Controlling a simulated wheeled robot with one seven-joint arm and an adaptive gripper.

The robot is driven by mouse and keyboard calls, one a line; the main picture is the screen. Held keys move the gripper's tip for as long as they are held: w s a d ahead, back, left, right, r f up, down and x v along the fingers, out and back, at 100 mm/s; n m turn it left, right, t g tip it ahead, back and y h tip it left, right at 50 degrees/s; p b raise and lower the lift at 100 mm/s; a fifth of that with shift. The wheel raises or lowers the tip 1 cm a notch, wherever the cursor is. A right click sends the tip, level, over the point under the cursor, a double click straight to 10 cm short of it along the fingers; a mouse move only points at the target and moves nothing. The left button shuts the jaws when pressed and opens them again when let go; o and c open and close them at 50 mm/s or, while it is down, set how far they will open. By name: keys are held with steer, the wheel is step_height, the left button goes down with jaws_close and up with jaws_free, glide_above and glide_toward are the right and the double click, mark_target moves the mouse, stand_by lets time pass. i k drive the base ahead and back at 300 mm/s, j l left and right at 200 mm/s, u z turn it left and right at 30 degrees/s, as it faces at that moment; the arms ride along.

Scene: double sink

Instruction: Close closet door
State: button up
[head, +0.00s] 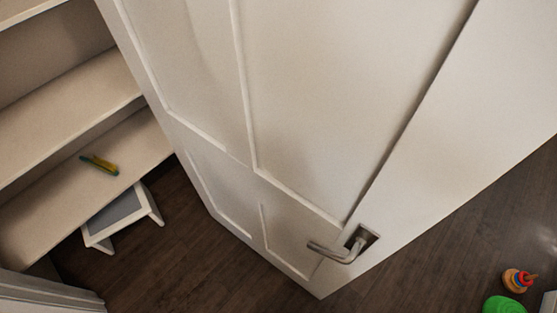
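The closet door (310,110) is a white panelled door that fills the middle and right of the head view. It stands open, with closet shelves showing to its left. A metal lever handle (335,251) is fixed near its lower right edge in the picture. The white frame (45,292) of the opening shows at the lower left. The door's hinges are not visible. My gripper is not in the head view, and nothing is seen touching the door or its handle.
Pale shelves (75,105) fill the left side, with a small yellow and green item (99,164) on one. A white stool with a grey top (115,219) stands on the dark wood floor below. A ring stacker toy (518,280) and a green object (503,305) lie at the lower right.

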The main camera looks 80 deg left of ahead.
mark_target(328, 124)
steer(key=i+u, duration=0.6)
steer(key=u, duration=0.2)
steer(key=i+l+u, duration=0.25)
steer(key=u, duration=0.15)
steer(key=i+u, duration=0.15)
steer(key=u, duration=0.3)
steer(key=i+u, duration=0.15)
steer(key=u, duration=0.3)
steer(key=i+l+u, duration=0.15)
steer(key=u, duration=0.3)
steer(key=i+l+u, duration=0.15)
steer(key=u, duration=0.35)
steer(key=l+u, duration=0.25)
steer(key=u, duration=0.2)
steer(key=i+l+u, duration=0.2)
steer(key=u, duration=0.25)
steer(key=i+l+u, duration=0.15)
steer(key=l+u, duration=0.15)
steer(key=u, duration=0.15)
steer(key=i+l+u, duration=0.15)
steer(key=l+u, duration=0.15)
steer(key=u, duration=0.2)
steer(key=l+u, duration=0.45)
steer(key=k+j+z, duration=0.15)
steer(key=k+z, duration=0.15)
steer(key=k, duration=0.35)
